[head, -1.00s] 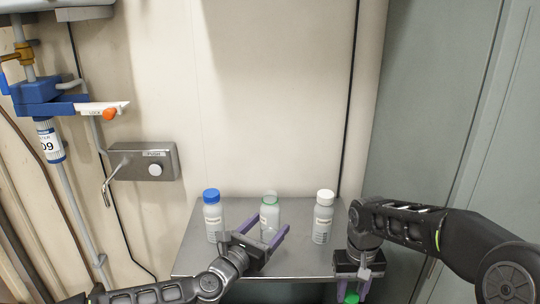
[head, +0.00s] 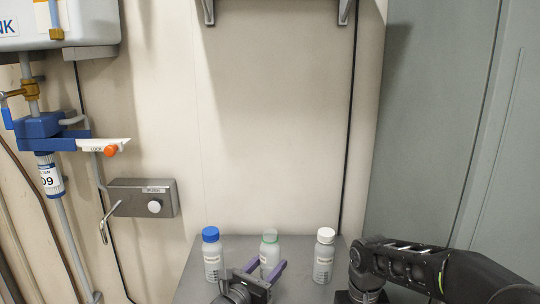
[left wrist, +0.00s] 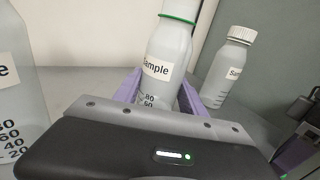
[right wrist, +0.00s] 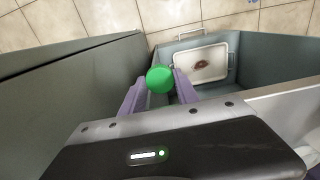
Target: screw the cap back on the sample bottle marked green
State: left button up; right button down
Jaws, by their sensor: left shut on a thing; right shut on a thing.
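The green-marked sample bottle (head: 269,252) stands upright and uncapped on the shelf, between two others. It has a green ring at its neck; in the left wrist view the bottle (left wrist: 166,62) runs out of the top, hiding its mouth. My left gripper (head: 266,268) is shut around its body, with one purple finger on each side. My right gripper (right wrist: 159,88) is shut on the green cap (right wrist: 160,76), away from the bottle and off to the right. The head view shows only part of my right arm, not its fingers or the cap.
A blue-capped bottle (head: 212,256) stands left of the held bottle and a white-capped bottle (head: 323,257) right of it, both close. The metal shelf (head: 192,281) backs onto a wall. Below my right gripper is a bin with a white tray (right wrist: 215,55).

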aim_at(265, 258)
pick_arm(q)
grip_shut()
